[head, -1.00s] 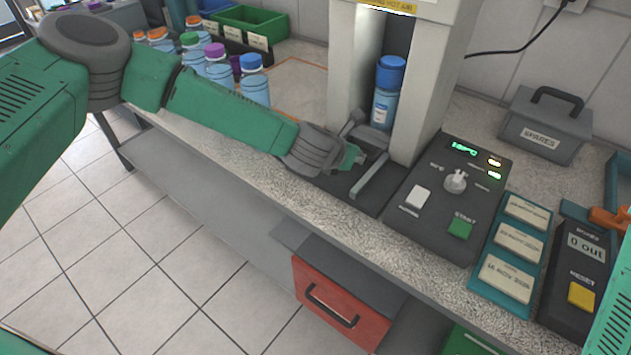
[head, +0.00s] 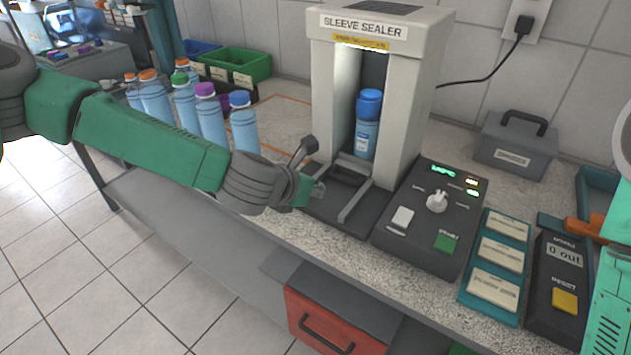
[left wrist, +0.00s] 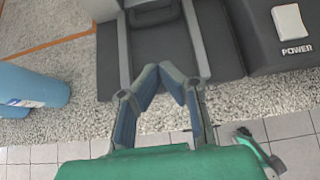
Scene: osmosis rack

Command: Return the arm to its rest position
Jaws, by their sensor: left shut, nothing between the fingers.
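My left arm comes in from the left in the head view. Its gripper (head: 312,178) is at the front of the sleeve sealer (head: 403,52), above the bench edge. In the left wrist view the gripper's two fingers (left wrist: 165,74) lean together with nothing held between them, in front of the sealer's rails. A blue-capped bottle (head: 367,125) stands upright inside the sealer, apart from the gripper. My right gripper does not show; only a green part of what looks like my right arm is at the right edge.
Several capped bottles (head: 212,118) stand on the bench behind my left arm. A control box (head: 430,217), label cards (head: 492,255), a counter box (head: 560,280) and a grey case (head: 515,145) are to the right. A red drawer (head: 330,320) is below the bench. Floor is open at left.

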